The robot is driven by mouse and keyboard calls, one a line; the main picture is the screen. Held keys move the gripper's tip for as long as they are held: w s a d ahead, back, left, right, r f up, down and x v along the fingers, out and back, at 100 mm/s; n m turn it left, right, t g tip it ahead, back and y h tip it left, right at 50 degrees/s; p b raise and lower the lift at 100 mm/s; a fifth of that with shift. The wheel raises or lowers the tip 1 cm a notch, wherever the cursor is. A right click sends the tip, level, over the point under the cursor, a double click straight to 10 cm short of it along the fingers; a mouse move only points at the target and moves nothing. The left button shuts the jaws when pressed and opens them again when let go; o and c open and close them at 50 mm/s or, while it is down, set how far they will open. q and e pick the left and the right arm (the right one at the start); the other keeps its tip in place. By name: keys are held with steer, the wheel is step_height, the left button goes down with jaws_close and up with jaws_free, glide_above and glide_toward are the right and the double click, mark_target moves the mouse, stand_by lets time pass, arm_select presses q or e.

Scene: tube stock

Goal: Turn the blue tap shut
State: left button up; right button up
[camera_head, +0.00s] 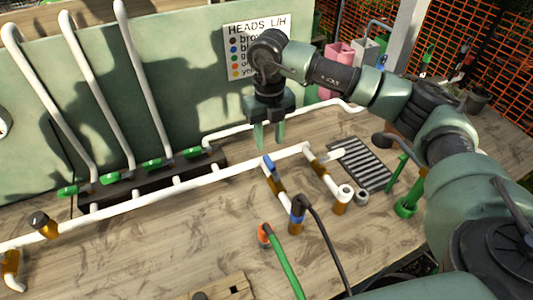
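The blue tap (268,161) is a small blue handle on a branch of the white pipe, near the middle of the view. The handle looks roughly in line with its branch, which runs toward me past a brown fitting (279,186) to a blue-ringed outlet (296,214). My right gripper (268,138) points down just above and behind the blue handle in the picture. Its two green fingers are apart with nothing visible between them. I cannot tell whether they touch the handle. My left gripper is not in view.
Green taps (152,164) line a dark manifold at left. A second branch with a white-capped end (345,192) stands just right. A black hose (328,240) and a green hose (285,265) cross the front. A sign (256,48) hangs behind; a slotted grate (365,165) lies right.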

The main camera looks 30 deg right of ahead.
mark_target(268, 159)
step_height(268, 159, down, 5)
steer(key=shift+f+p, duration=0.15)
steer(key=shift+p, duration=0.6)
steer(key=shift+a+f, duration=0.1)
steer(key=shift+f, duration=0.6)
jaws_close()
steer(key=shift+r, duration=0.1)
